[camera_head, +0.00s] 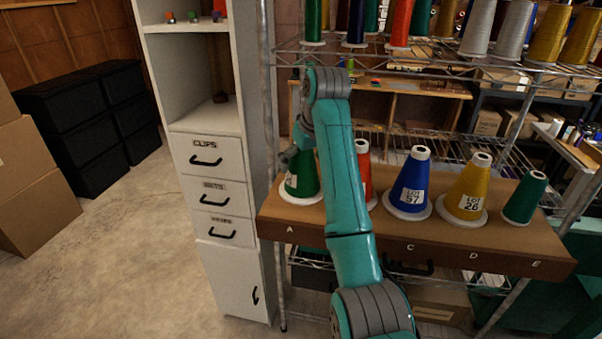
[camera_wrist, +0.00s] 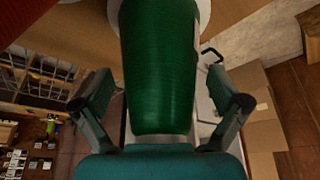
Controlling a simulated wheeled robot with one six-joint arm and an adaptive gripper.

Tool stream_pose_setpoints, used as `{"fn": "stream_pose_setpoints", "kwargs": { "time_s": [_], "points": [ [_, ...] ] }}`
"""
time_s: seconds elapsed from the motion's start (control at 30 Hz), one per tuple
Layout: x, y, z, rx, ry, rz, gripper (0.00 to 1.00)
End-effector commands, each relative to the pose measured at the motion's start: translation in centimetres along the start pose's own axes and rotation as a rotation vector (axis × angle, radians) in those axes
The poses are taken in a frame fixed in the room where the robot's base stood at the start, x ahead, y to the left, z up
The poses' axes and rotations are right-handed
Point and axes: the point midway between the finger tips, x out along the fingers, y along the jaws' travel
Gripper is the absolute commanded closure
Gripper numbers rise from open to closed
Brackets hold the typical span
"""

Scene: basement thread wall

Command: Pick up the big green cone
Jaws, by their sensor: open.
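The big green cone (camera_head: 304,180) stands upright on the wooden shelf board at the spot marked A, on a white base, partly hidden behind my arm. In the wrist view the green cone (camera_wrist: 160,60) fills the middle, between the two fingers. My gripper (camera_head: 290,157) is at the upper part of the cone in the head view. The fingers of my gripper (camera_wrist: 161,98) are spread on either side of the cone with a gap visible at each side. A smaller green cone (camera_head: 525,198) stands at E, at the right end.
A red cone (camera_head: 364,168) stands close right of the big green one, partly behind my arm. Blue (camera_head: 410,182) and yellow (camera_head: 468,190) cones follow along the board (camera_head: 450,238). A wire shelf with spools hangs above. A white drawer cabinet (camera_head: 212,190) is left.

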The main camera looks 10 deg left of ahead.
Motion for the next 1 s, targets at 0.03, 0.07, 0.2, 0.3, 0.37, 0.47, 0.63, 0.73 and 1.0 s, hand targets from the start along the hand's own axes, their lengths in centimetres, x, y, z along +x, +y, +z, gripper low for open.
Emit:
{"fn": "stream_pose_setpoints", "kwargs": {
  "time_s": [0.03, 0.07, 0.2, 0.3, 0.37, 0.47, 0.63, 0.73, 1.0],
  "points": [
    [0.0, 0.0, 0.0, 0.000, 0.001, 0.001, 0.02],
    [0.0, 0.0, 0.0, 0.000, 0.001, 0.001, 0.02],
    [-0.1, 0.0, 0.0, 0.000, 0.001, 0.000, 0.15],
    [-0.1, 0.0, 0.0, 0.000, 0.001, 0.000, 0.40],
    [-0.1, 0.0, 0.0, 0.000, 0.001, 0.000, 0.55],
    [0.0, 0.0, 0.0, 0.000, 0.001, 0.000, 0.80],
    [-0.1, 0.0, -0.1, 0.000, 0.002, 0.001, 0.99],
    [-0.1, 0.0, -0.1, 0.000, 0.002, 0.000, 0.99],
    [-3.1, 0.1, -1.4, 0.001, 0.006, 0.003, 0.99]
  ]
}}
